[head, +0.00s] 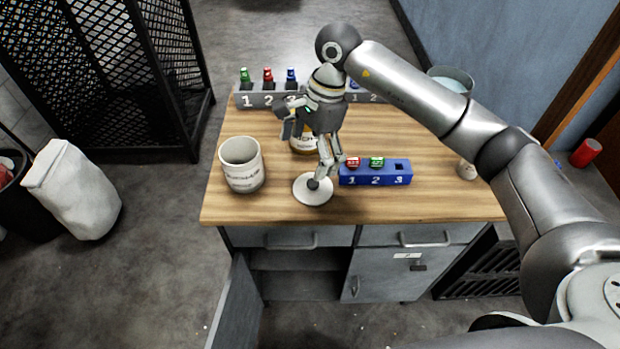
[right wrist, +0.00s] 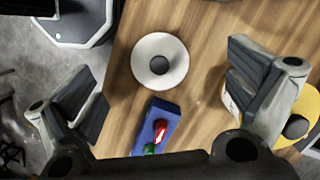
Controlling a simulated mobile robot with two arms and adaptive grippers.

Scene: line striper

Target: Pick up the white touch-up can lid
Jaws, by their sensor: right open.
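The white lid (head: 301,194) is a round disc with a dark knob, lying flat on the wooden table near its front edge. It also shows in the right wrist view (right wrist: 143,62), above the middle, beyond and between the spread fingers. My right gripper (head: 308,150) hangs over the table just behind the lid in the head view, with one finger overlapping the knob's surroundings. It is open and empty; its spread fingers also show in the right wrist view (right wrist: 165,95). Whether a fingertip touches the lid, I cannot tell. My left gripper is not in view.
A white can (head: 243,178) stands left of the lid. A blue numbered block (head: 376,180) with red and green pieces sits right of it. A yellow can (head: 305,148) is partly hidden behind my gripper. A grey numbered rack (head: 258,100) stands at the back. A cabinet door (head: 238,305) hangs open.

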